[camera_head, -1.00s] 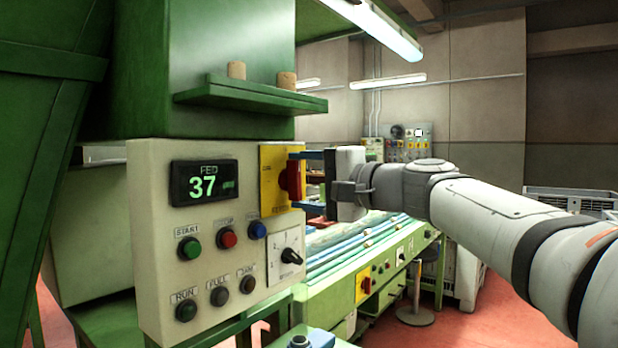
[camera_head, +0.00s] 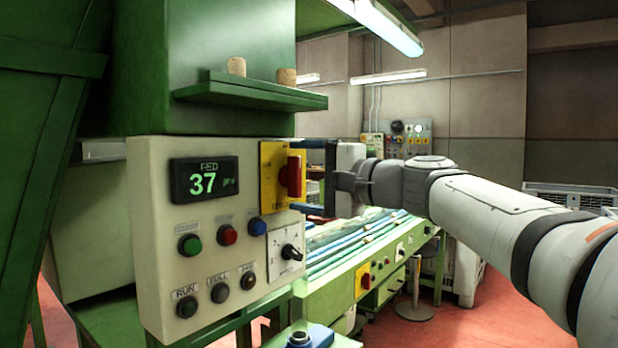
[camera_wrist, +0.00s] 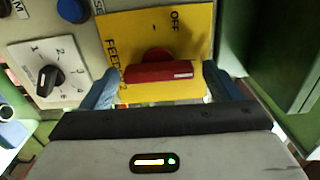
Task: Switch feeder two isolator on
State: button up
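The isolator is a red rotary handle (camera_head: 292,176) on a yellow plate (camera_head: 269,168) at the right edge of the cream control panel. In the head view the handle stands upright. In the wrist view the red handle (camera_wrist: 158,72) lies across the yellow plate (camera_wrist: 140,33), which reads "OFF" and "FEEDER 2", partly covered. My gripper (camera_head: 312,177) is open just in front of the plate, one blue finger above the handle and one below. In the wrist view my gripper (camera_wrist: 158,88) has a finger beyond each end of the handle, with gaps.
The cream panel (camera_head: 150,230) carries a display reading 37, several push buttons and lamps, and a black selector knob (camera_head: 291,252) below the isolator. A green shelf (camera_head: 245,92) with two corks juts out above. A green conveyor bench (camera_head: 330,285) has another yellow-and-red switch (camera_head: 364,281).

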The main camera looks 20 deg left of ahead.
jog(key=v, duration=0.7)
jog(key=shift+s+d, duration=0.15)
jog(key=shift+d, duration=0.2)
jog(key=shift+f, duration=0.15)
jog(key=s+d+f+n+g+h+p, duration=0.1)
jog(key=s+d+f+h+p, duration=0.4)
jog(key=d+f, duration=0.3)
jog(key=s+d+f+n+g+h+p, duration=0.1)
jog(key=s+d+f+n+h+p, duration=0.1)
jog(key=s+d+f+h+p, duration=0.4)
jog(key=s+d+f+n+g+h+p, duration=0.1)
jog(key=s+d+f+g+h+p, duration=0.1)
jog(key=s+d+f+h+p, duration=0.3)
jog(key=shift+s+d+f+n+h+p, duration=0.15)
jog(key=shift+d+f+p, duration=0.35)
jog(key=shift+d+f, duration=0.3)
jog(key=shift+s+d+f+n+h+p, duration=0.1)
jog(key=shift+s+d+f+p, duration=0.1)
jog(key=shift+d+f+p, duration=0.5)
jog(key=shift+s+d+f+n+h+p, duration=0.15)
jog(key=shift+d+f+p, duration=0.2)
jog(key=shift+d+f, duration=0.55)
jog(key=shift+r, duration=0.15)
